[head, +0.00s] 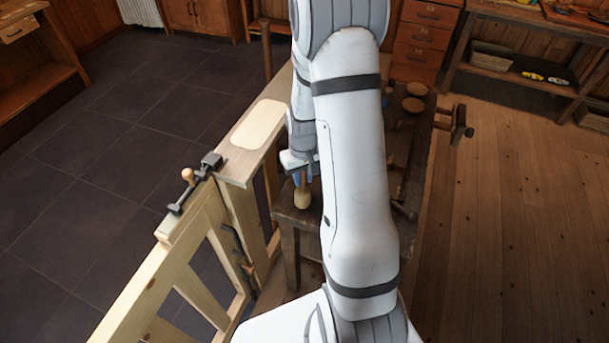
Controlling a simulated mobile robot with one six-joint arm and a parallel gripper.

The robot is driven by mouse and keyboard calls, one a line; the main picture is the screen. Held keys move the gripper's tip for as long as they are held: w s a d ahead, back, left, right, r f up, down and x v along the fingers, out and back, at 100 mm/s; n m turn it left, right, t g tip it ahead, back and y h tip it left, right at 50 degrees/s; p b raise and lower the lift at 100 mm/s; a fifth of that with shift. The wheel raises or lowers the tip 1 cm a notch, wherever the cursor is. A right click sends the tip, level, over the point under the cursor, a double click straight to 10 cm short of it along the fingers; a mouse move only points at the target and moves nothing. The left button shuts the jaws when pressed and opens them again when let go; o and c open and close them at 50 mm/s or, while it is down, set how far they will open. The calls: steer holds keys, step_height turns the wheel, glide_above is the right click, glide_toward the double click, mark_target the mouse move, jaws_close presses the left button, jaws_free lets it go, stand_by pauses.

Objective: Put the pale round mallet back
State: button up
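The pale round mallet (302,198) shows left of my arm, with its light head down and its brown handle up. My gripper (303,176) is at the top of the handle, with blue finger parts on either side of it, and looks shut on it. The mallet's head appears over the near left corner of the dark workbench (292,225). I cannot tell whether it touches the top. My arm hides much of the bench.
A pale wooden frame with a plank (238,160) and a clamp (190,188) stands left of the bench. Round wooden pieces (413,104) lie on the bench's far right, near a vise (456,124). Tiled floor at left and plank floor at right are clear.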

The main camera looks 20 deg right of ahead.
steer(key=o, duration=0.4)
steer(key=shift+c, duration=0.2)
step_height(320, 180, up, 11)
steer(key=shift+r+b, duration=0.15)
steer(key=shift+b, duration=0.2)
steer(key=shift+s+a+r, duration=0.1)
steer(key=shift+a+r, duration=0.05)
steer(key=shift+r, duration=0.6)
steer(key=s+a+r+t, duration=0.1)
steer(key=s+a+r, duration=0.3)
steer(key=s+r, duration=0.2)
steer(key=s+a+r+t, duration=0.2)
steer(key=s+a+r, duration=0.2)
steer(key=s, duration=0.7)
steer(key=shift+s+a+r, duration=0.3)
steer(key=shift+a+r, duration=0.05)
steer(key=shift+r, duration=0.6)
